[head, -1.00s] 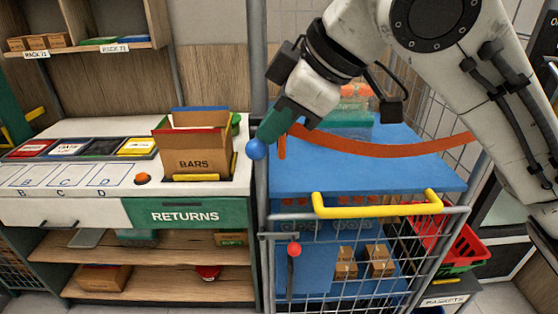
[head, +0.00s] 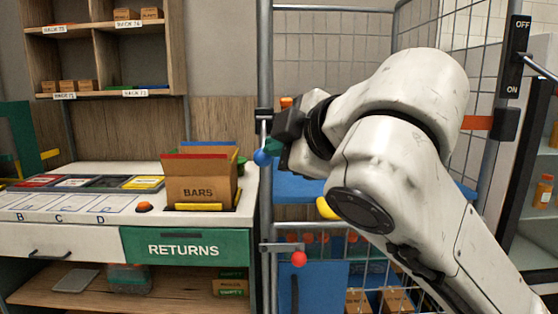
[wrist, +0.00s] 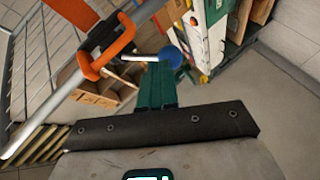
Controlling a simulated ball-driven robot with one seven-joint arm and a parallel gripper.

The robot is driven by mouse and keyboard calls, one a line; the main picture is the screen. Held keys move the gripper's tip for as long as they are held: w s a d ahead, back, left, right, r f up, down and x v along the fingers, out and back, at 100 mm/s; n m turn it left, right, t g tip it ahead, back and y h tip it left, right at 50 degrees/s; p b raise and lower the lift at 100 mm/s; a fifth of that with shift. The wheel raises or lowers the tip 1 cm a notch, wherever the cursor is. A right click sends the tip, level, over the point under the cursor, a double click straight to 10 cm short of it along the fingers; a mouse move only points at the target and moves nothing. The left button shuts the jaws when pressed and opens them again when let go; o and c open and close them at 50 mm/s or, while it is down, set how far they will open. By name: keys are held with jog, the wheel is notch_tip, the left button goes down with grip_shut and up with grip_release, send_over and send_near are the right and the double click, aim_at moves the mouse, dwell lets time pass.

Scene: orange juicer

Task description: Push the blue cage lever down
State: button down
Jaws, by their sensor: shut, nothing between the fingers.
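The cage lever has a blue ball knob (head: 262,158) and sits on the cage's left front post. A thin grey rod reaches the knob from a dark bracket above. My gripper (head: 273,147) is just right of the knob, its green fingers shut and empty. In the wrist view the knob (wrist: 171,56) is at the fingertips (wrist: 158,72), partly beyond them; I cannot tell whether they touch. There the rod runs left from the knob toward an orange clasp (wrist: 107,52) on the cage post. My arm hides much of the cage in the head view.
The yellow handle (head: 327,208) is partly behind my arm. Left stands the returns counter (head: 185,245) with a box marked BARS (head: 200,190). An ON/OFF switch (head: 517,55) is at the right.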

jog(key=shift+w+f+t+b, duration=0.15)
jog(key=shift+f+t+b, duration=0.15)
jog(key=shift+t+b, duration=0.1)
jog(key=shift+r, duration=0.1)
dwell(0.3)
